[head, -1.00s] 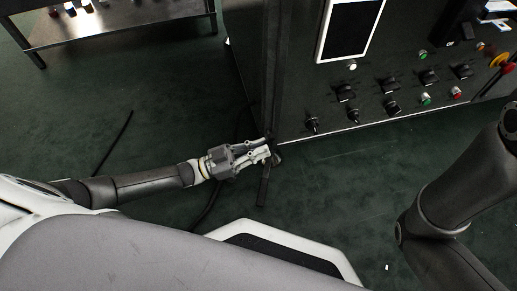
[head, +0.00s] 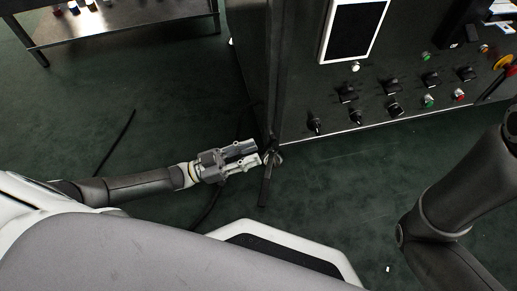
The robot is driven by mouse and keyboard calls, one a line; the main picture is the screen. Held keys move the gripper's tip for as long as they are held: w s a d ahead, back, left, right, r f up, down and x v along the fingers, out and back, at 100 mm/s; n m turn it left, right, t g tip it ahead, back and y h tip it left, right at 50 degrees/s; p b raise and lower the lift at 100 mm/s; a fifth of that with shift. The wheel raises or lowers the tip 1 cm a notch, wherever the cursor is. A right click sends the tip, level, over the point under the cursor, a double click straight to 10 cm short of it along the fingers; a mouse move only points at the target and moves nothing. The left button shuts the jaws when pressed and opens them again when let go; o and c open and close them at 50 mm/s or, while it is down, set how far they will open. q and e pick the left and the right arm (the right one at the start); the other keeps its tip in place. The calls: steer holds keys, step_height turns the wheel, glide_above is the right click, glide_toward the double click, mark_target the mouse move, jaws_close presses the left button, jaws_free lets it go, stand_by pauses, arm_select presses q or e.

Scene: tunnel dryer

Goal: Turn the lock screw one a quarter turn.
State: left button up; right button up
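My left gripper (head: 257,152) is at the lower left corner of the dark cabinet (head: 300,110). Its two fingers are apart, with a gap between them and nothing in it. Just right of the fingertips is a small dark fitting (head: 273,157) at the cabinet edge, with a dark bar (head: 265,188) reaching down from it. I cannot tell for certain whether this fitting is lock screw one. The fingertips look close to it but apart from it. My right gripper is not in view; only part of the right arm shows at the right.
The cabinet front carries a screen (head: 354,30), several black knobs (head: 347,94), a green button (head: 429,100) and a red button (head: 459,95). A metal table (head: 120,25) stands at the upper left. The dark green floor (head: 180,110) between them is mostly clear.

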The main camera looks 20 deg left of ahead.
arm_select(q)
steer(key=v, duration=0.4)
steer(key=shift+s+a+f, duration=0.1)
steer(key=shift+s+a, duration=0.05)
steer(key=shift+a, duration=0.05)
